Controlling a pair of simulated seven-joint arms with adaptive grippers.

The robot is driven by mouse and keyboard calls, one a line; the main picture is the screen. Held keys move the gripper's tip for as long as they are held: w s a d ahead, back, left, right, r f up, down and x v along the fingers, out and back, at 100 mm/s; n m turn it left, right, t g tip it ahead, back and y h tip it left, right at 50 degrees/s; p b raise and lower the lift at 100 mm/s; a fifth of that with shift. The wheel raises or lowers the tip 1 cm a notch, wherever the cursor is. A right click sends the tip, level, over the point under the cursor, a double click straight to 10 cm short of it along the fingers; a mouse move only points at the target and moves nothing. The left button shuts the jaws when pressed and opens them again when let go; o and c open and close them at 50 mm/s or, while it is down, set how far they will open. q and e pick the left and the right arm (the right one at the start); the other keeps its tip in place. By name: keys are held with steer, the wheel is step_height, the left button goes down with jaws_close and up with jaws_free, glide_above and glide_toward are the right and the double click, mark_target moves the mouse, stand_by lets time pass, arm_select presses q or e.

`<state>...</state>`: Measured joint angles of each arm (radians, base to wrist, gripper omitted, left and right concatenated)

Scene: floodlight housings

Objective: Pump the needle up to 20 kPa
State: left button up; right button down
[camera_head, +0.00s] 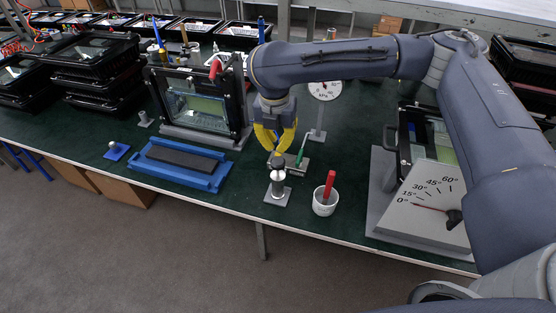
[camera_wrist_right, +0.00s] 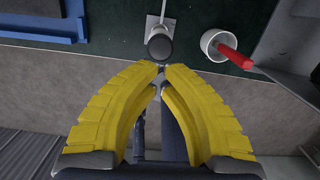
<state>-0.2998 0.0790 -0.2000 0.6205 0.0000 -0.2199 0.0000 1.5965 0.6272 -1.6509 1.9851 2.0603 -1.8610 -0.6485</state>
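The pump (camera_head: 278,188) is a small metal cylinder with a dark round knob, on a grey base plate near the table's front edge. Its knob also shows in the right wrist view (camera_wrist_right: 159,46). The pressure gauge (camera_head: 324,91), a white dial marked kPa on a grey post, stands behind it; its needle reading is too small to tell. My right gripper (camera_head: 275,148) has yellow fingers, pointing down just above the knob. In the right wrist view the fingertips (camera_wrist_right: 161,67) meet with nothing visible between them; whether they touch the knob I cannot tell. My left gripper is not in view.
A white cup (camera_head: 325,203) with a red-handled tool stands right of the pump. A green-handled tool (camera_head: 301,150) is close behind. A blue tray (camera_head: 180,166) lies left, and an angle-scale block (camera_head: 428,205) right. Floodlight housings (camera_head: 201,104) stand behind.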

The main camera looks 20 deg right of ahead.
mark_target(278, 162)
steer(key=shift+w+d+f, duration=0.1)
steer(key=shift+w+f, duration=0.05)
steer(key=shift+f, duration=1.45)
steer(key=shift+w+d+f, duration=0.1)
steer(key=shift+w+f, duration=0.05)
steer(key=shift+f, duration=1.45)
